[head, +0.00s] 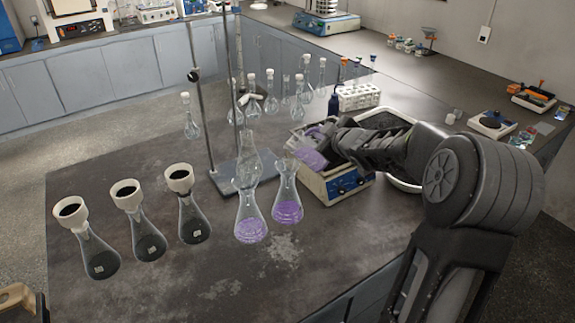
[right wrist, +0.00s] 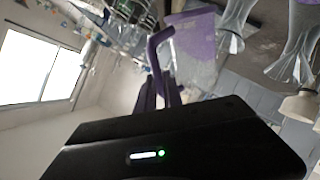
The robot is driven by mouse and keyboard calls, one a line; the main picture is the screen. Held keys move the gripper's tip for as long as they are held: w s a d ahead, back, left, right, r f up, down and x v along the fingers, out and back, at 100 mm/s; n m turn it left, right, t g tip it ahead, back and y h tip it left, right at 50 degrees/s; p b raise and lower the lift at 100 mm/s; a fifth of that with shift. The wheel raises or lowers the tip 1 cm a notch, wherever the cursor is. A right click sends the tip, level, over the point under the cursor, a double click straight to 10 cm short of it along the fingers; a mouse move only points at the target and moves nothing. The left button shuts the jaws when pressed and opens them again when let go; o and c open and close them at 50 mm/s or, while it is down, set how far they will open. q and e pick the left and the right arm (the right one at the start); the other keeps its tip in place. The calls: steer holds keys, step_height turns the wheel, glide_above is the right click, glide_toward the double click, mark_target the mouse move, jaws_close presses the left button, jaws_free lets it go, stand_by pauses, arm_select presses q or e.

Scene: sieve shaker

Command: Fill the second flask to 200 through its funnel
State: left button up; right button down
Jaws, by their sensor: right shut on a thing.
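My right gripper (head: 330,134) is shut on the handle of a clear jug (head: 309,155) with purple liquid in it. The jug is tilted, above the left part of a blue-fronted scale and just right of a flask's mouth. Its handle shows in the right wrist view (right wrist: 160,45). That flask (head: 288,211) holds purple liquid and has a clear funnel (head: 286,168) in its top. Left of it, another flask (head: 250,230) holds purple liquid, with clear glass (head: 245,169) above it. The liquid levels against the marks are too small to read.
Three flasks with white-rimmed black-filled funnels (head: 125,192) stand at the left. A stand with a metal rod (head: 203,110) rises behind the purple flasks. The blue-fronted scale (head: 345,187) and a white rack (head: 360,98) are near my right arm. The front tabletop is clear.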

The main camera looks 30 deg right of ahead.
steer(key=shift+w+a+n+g+h+b, duration=0.3)
steer(key=shift+w+a+n+b, duration=0.15)
steer(key=shift+b, duration=0.7)
stand_by(1.3)
steer(key=shift+w+a+n+g+b, duration=0.25)
steer(key=shift+n+g+b, duration=0.2)
steer(key=shift+b, duration=0.2)
stand_by(3.3)
steer(key=shift+s+d+r+p, duration=0.1)
steer(key=shift+s+p, duration=0.1)
steer(key=shift+p, duration=0.1)
steer(key=m+t+p, duration=0.1)
steer(key=p, duration=0.1)
steer(key=s+d+p, duration=0.1)
steer(key=p, duration=0.2)
steer(key=shift+s+r+m+t+y, duration=0.15)
steer(key=shift+r+m+t+y, duration=0.2)
steer(key=shift+r+m+y, duration=0.05)
steer(key=shift+s+d+f+b, duration=0.1)
steer(key=shift+d+f+b, duration=0.05)
steer(key=shift+f+b, duration=0.3)
steer(key=shift+s+d+f+b, duration=0.1)
steer(key=shift+f+b, duration=0.1)
steer(key=shift+f, duration=0.3)
steer(key=shift+w, duration=0.15)
steer(key=shift+a, duration=0.15)
